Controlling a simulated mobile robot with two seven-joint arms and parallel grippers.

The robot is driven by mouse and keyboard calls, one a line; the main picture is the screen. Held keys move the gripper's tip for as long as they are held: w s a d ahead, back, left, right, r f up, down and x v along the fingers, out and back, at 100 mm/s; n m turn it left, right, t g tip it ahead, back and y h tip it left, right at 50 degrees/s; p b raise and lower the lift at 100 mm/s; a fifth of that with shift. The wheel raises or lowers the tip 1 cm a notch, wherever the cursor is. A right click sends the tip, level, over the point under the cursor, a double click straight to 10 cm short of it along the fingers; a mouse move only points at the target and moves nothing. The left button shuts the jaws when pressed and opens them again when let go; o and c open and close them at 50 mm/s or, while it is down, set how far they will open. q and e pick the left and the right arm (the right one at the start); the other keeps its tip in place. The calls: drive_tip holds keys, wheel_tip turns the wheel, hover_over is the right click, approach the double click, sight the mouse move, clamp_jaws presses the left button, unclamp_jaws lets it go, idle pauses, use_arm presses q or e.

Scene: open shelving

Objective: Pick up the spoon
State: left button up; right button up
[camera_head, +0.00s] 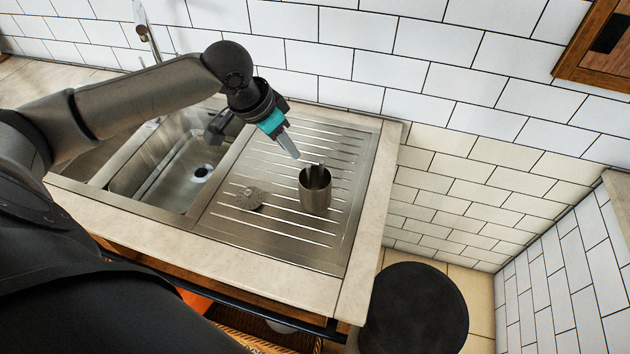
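A metal cup (315,196) stands upright on the ribbed drainboard. One or more thin dark upright pieces (317,173) show at its mouth; I cannot tell whether one is the spoon. My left gripper (290,150) reaches down from the upper left, its fingertips above and a little left of the cup, apart from it. Its fingers overlap from this side, so their opening does not show. My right gripper is out of view.
A small round grey object (250,198) lies on the drainboard (270,240) left of the cup. The sink basin (180,180) is further left, with a faucet (147,28) behind. A tiled wall bounds the back. A round black object (415,310) stands below the counter at right.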

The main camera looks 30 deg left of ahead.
sight(309, 177)
use_arm(q)
drive_tip(key=b+x, duration=0.1)
drive_tip(key=x, duration=0.6)
drive_tip(key=shift+d+f, duration=0.15)
drive_tip(key=shift+f, duration=0.3)
drive_tip(key=x, duration=0.5)
drive_tip(key=shift+d+f+b, duration=0.2)
drive_tip(key=shift+f+b, duration=0.1)
drive_tip(key=shift+f, duration=0.1)
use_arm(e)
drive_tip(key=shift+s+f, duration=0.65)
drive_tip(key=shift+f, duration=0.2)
use_arm(q)
clamp_jaws()
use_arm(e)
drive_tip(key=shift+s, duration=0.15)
